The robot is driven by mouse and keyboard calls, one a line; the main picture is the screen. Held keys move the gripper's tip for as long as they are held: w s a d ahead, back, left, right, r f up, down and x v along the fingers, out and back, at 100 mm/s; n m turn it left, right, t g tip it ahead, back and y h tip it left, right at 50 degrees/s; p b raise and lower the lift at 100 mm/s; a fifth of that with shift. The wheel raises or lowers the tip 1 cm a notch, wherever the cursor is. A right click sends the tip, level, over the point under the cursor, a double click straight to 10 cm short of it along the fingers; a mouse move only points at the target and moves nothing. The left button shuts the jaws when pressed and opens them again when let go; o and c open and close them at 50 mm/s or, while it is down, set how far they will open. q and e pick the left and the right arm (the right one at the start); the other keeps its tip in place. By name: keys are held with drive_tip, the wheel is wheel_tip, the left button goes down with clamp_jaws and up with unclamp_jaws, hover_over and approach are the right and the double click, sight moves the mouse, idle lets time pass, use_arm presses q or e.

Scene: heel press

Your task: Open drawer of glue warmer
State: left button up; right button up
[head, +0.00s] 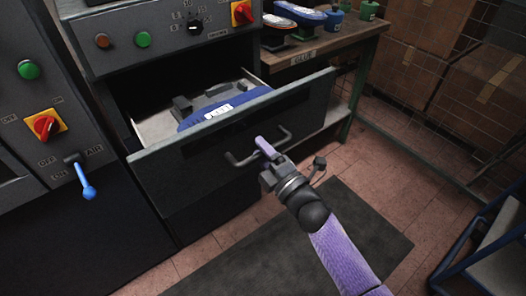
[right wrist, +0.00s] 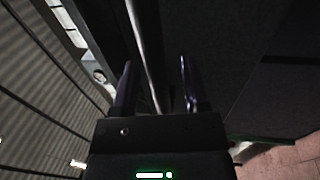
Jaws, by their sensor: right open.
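The drawer (head: 200,165) of the glue warmer (head: 165,40) stands pulled out in the head view, with a blue and grey item (head: 222,103) inside it. Its bar handle (head: 243,160) is on the dark front panel. My right gripper (head: 262,148) is at the right part of the handle. In the right wrist view the open fingers (right wrist: 155,85) stand on either side of the handle bar (right wrist: 148,60), which runs between them. Whether either finger touches the bar cannot be told. My left gripper is not in view.
A control cabinet with a red switch (head: 44,125) and a blue lever (head: 86,182) stands at left. A wooden bench (head: 335,42) is at the back right. A dark mat (head: 290,245) lies on the tiled floor; a blue-framed cart (head: 490,245) is at lower right.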

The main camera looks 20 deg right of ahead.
drive_tip(key=p+v, duration=0.1)
drive_tip(key=v, duration=0.9)
drive_tip(key=s+d+f+m+g+h, duration=0.25)
drive_tip(key=s+f+m+g, duration=0.35)
drive_tip(key=f, duration=0.7)
drive_tip(key=s+d+f+m+g+h, duration=0.1)
drive_tip(key=s+f+m+g+h, duration=0.3)
drive_tip(key=s+f+m, duration=0.7)
drive_tip(key=s+f+m+g, duration=0.1)
drive_tip(key=s+f+g, duration=0.3)
drive_tip(key=s, duration=0.6)
drive_tip(key=s+d+f+m+g+h, duration=0.1)
drive_tip(key=s+f+g, duration=0.4)
drive_tip(key=s, duration=0.5)
drive_tip(key=shift+s+d+f, duration=0.2)
drive_tip(key=shift+s+f, duration=0.2)
drive_tip(key=shift+f, duration=0.1)
drive_tip(key=shift+w, duration=0.1)
